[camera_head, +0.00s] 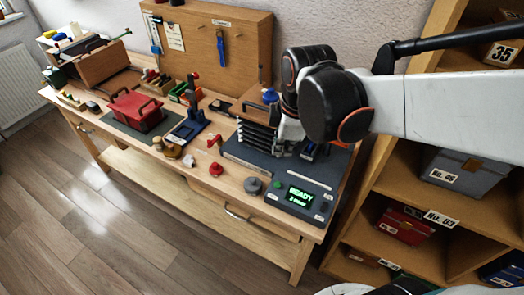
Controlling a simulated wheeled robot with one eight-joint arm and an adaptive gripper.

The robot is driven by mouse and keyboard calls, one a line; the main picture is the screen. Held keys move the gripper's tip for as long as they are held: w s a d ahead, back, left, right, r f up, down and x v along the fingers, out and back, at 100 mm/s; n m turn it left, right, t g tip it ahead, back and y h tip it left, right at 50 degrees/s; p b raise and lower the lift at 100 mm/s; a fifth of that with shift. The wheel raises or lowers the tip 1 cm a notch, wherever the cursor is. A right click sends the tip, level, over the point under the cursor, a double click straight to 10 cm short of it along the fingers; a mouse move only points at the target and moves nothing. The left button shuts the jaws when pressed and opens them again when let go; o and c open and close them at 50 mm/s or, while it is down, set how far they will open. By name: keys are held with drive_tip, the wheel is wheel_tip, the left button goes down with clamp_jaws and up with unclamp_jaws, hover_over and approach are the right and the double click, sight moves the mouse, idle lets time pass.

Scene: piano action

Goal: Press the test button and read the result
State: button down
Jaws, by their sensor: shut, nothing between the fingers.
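A dark test unit (310,185) lies at the right end of the workbench. Its display (301,194) shows "READY" in green, with a smaller second line too small to read surely. A small green round spot (277,184), perhaps the test button, sits left of the display. My gripper (281,152) is shut and empty, pointing down over the rear of the unit, behind the display. The arm partly hides it, and I cannot tell whether it touches anything.
A dark ribbed stack (255,138) stands just left of my gripper. A grey round piece (253,186) and a red round piece (216,169) are near the bench's front edge. A shelf with boxes (465,170) stands close on the right.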

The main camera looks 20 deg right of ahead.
drive_tip(key=w+a+f+n+g+b, duration=0.1)
drive_tip(key=w+f+n+g, duration=0.2)
drive_tip(key=f+n, duration=0.5)
drive_tip(key=shift+w+a+n, duration=0.15)
drive_tip(key=shift+w+n, duration=0.55)
drive_tip(key=shift+n, duration=0.3)
drive_tip(key=shift+f, duration=0.1)
drive_tip(key=b, duration=0.4)
hover_over(277, 185)
drive_tip(key=s+a, duration=0.2)
drive_tip(key=a, duration=0.1)
wheel_tip(277, 185, down, 11)
drive_tip(key=shift+w+d+f, duration=0.45)
drive_tip(key=shift+w+f, duration=0.05)
drive_tip(key=shift+f, duration=0.2)
drive_tip(key=shift+w+d+f, duration=0.15)
drive_tip(key=shift+d+f, duration=0.1)
drive_tip(key=shift+f, duration=0.2)
drive_tip(key=shift+b, duration=0.3)
